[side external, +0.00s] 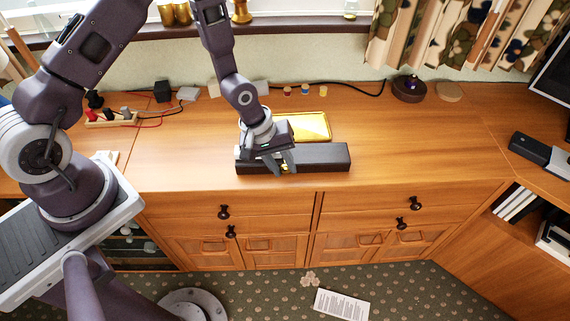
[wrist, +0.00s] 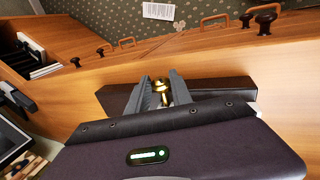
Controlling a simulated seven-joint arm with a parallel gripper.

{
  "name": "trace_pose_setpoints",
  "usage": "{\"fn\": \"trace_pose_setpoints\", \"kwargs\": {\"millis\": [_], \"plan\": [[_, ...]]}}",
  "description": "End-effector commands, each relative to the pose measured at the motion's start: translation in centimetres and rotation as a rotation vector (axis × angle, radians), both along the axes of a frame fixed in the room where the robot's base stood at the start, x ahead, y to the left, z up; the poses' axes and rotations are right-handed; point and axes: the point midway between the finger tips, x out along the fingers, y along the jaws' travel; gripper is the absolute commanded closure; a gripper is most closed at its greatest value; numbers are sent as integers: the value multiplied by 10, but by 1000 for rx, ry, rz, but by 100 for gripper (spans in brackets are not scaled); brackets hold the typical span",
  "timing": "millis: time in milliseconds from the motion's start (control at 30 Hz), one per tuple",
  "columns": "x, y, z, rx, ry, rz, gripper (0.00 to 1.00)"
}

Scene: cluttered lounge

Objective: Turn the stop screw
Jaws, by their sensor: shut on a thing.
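A brass stop screw (wrist: 162,92) shows in the wrist view, with a rounded head and a narrower stem. It sits at a long dark block (side external: 325,157) that lies near the front of the wooden cabinet top. The block also shows in the wrist view (wrist: 220,89) behind my fingers. My gripper (side external: 284,170) is over the left half of the block, fingers pointing down. In the wrist view its two grey fingers (wrist: 160,80) are on either side of the screw, shut on it. In the side external view the fingers mostly hide the screw.
A shiny gold tray (side external: 313,126) lies just behind the block. Small coloured jars (side external: 305,90), a dark round pot (side external: 409,88) and a cork disc (side external: 449,92) stand along the back. A power strip with wires (side external: 112,121) is at left. The cabinet top right of the block is clear.

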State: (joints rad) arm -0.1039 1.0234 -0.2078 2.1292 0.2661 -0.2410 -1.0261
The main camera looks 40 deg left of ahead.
Motion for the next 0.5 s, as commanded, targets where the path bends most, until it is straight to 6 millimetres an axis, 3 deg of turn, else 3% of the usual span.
{"fn": "trace_pose_setpoints", "kwargs": {"millis": [500], "plan": [[-4,7,-5,-287,-282,7,100]]}}
